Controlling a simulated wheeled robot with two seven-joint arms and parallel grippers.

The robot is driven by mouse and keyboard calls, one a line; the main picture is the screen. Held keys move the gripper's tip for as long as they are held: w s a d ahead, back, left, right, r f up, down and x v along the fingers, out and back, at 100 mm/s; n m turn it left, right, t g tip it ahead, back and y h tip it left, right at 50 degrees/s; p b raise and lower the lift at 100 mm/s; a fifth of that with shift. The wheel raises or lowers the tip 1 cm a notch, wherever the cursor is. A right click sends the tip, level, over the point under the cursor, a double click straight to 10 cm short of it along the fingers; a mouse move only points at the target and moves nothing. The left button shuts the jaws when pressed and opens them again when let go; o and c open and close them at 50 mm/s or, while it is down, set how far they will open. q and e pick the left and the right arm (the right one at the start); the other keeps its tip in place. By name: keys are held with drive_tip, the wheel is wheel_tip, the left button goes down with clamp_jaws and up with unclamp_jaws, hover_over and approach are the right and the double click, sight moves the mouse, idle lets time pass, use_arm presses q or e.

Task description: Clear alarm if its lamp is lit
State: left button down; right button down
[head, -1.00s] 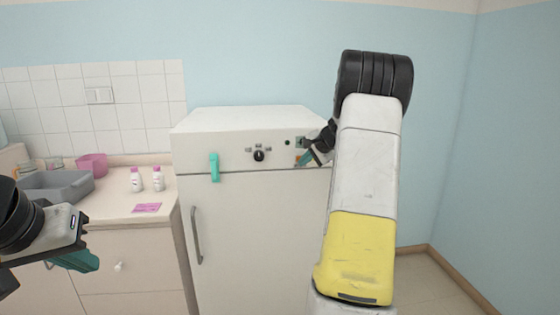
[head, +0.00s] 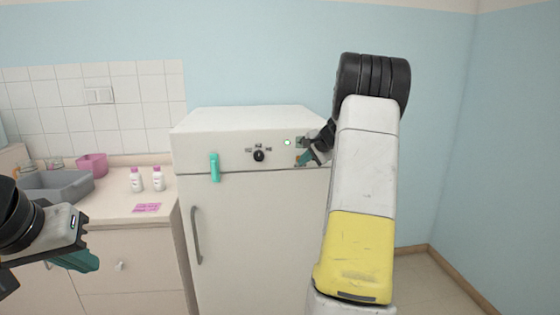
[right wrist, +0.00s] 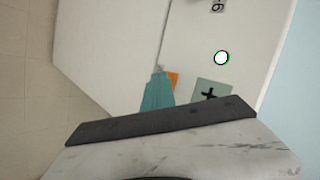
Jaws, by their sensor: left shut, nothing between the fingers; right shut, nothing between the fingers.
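The white cabinet (head: 255,235) has a front panel (head: 235,152) along its top. A small round lamp (head: 287,142) on the panel glows green; in the right wrist view the lamp (right wrist: 221,58) is a bright white disc with a green rim. My right gripper (head: 301,162) is shut and empty at the panel's right end. In the right wrist view its teal fingertips (right wrist: 159,74) are beside an orange patch (right wrist: 174,79), which they partly cover; I cannot tell whether they touch it. My left gripper (head: 92,262) is shut and empty in front of the counter.
The panel also has a black knob (head: 259,156), a teal handle (head: 214,167) and a grey-green plate with a black plus mark (right wrist: 211,92). Two bottles (head: 158,179), a pink card (head: 147,208) and a grey basin (head: 62,184) are on the counter (head: 110,215) at left.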

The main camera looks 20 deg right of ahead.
drive_tip(key=shift+s+a, duration=0.15)
drive_tip(key=shift+s, duration=0.6)
drive_tip(key=shift+s, duration=0.1)
drive_tip(key=s, duration=0.2)
drive_tip(key=s+a, duration=0.1)
drive_tip(key=s, duration=0.1)
drive_tip(key=shift+s+a, duration=0.1)
drive_tip(key=shift+s, duration=0.2)
drive_tip(key=shift+a+r, duration=0.1)
idle(0.6)
